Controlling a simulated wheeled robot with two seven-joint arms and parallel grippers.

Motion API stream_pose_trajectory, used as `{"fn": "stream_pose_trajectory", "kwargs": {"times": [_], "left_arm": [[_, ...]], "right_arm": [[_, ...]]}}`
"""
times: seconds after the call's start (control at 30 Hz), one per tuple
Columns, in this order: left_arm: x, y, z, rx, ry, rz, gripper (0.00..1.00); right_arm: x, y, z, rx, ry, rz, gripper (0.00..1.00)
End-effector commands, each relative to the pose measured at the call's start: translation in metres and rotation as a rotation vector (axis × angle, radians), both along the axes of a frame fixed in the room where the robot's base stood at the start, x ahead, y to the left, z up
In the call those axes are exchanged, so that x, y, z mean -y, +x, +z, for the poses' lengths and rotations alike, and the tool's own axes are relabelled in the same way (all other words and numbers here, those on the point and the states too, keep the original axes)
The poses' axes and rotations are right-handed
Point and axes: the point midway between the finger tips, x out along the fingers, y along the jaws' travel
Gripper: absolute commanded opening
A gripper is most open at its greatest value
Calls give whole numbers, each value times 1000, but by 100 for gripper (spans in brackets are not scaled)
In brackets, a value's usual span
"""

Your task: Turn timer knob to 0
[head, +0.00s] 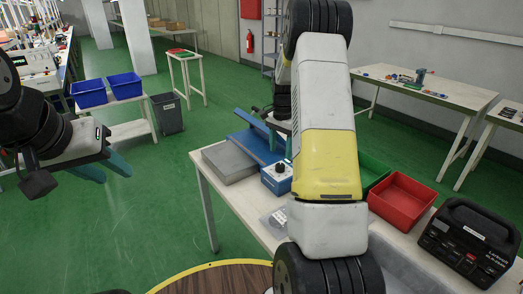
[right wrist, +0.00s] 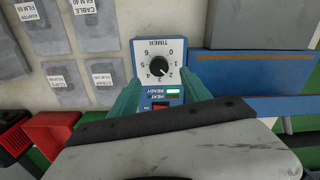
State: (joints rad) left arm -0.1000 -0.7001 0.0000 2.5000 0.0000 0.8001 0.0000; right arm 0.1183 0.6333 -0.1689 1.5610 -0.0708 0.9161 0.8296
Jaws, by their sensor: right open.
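The blue timer box (head: 277,180) stands on the workbench in the head view, partly behind my right arm. In the right wrist view its white dial plate (right wrist: 160,58) appears upside down, with numbers 0 to 6 around the black timer knob (right wrist: 159,67). The knob's small light mark seems to point between 2 and 3, but it is small. My right gripper (right wrist: 159,80) is open, its teal fingers on either side of the box's lower front near the knob, holding nothing. My left gripper (head: 117,174) is open and empty at the left, away from the bench.
Below the dial are a lit green indicator (right wrist: 173,95) and a red switch (right wrist: 160,106). A blue bar (right wrist: 250,107) lies beside the box. A red bin (head: 402,198) and a black case (head: 468,240) stand on the bench at right. Labelled grey packets (right wrist: 72,85) lie on the bench.

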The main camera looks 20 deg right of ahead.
Motion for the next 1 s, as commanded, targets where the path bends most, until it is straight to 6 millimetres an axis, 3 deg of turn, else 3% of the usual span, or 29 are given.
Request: {"fn": "stream_pose_trajectory", "kwargs": {"times": [0.4,0.77,0.83,1.0], "left_arm": [[0,0,0,0,0,0,36],[0,0,0,0,0,0,36],[0,0,0,0,0,0,36],[0,0,0,0,0,0,36]], "right_arm": [[0,-1,-61,-2,1,2,56],[0,0,-69,2,1,3,56],[0,0,-69,2,1,3,48],[0,0,-69,2,1,3,14]]}}
